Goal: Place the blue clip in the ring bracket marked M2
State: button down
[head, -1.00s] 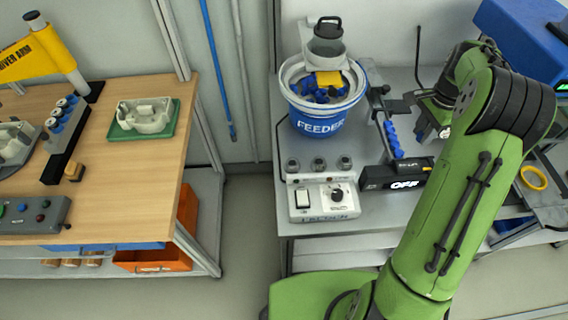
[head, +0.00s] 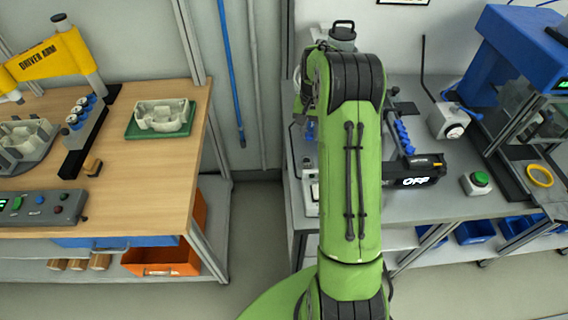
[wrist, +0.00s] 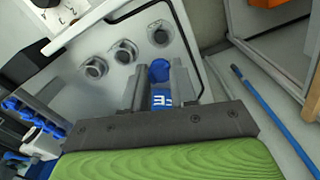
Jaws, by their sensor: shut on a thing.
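My gripper (wrist: 161,82) is shut on a blue clip (wrist: 160,71) in the wrist view; only the clip's upper end shows clearly between the fingers. Three grey rings stand in a slanting row on a pale panel beyond the fingertips: a left ring (wrist: 95,68), a middle ring (wrist: 124,52) and a right ring (wrist: 160,34). I cannot read an M2 mark. In the head view my arm hides the gripper, clip and rings.
A green button (head: 480,180) stands farther right. The wooden bench (head: 140,175) is left, across a gap.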

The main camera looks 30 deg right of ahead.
aim_at(306, 161)
notch_tip(306, 161, down, 10)
jog(key=shift+f+b, duration=0.1)
jog(key=shift+b, duration=0.35)
jog(key=shift+f, duration=0.1)
jog(key=c, duration=0.9)
grip_release()
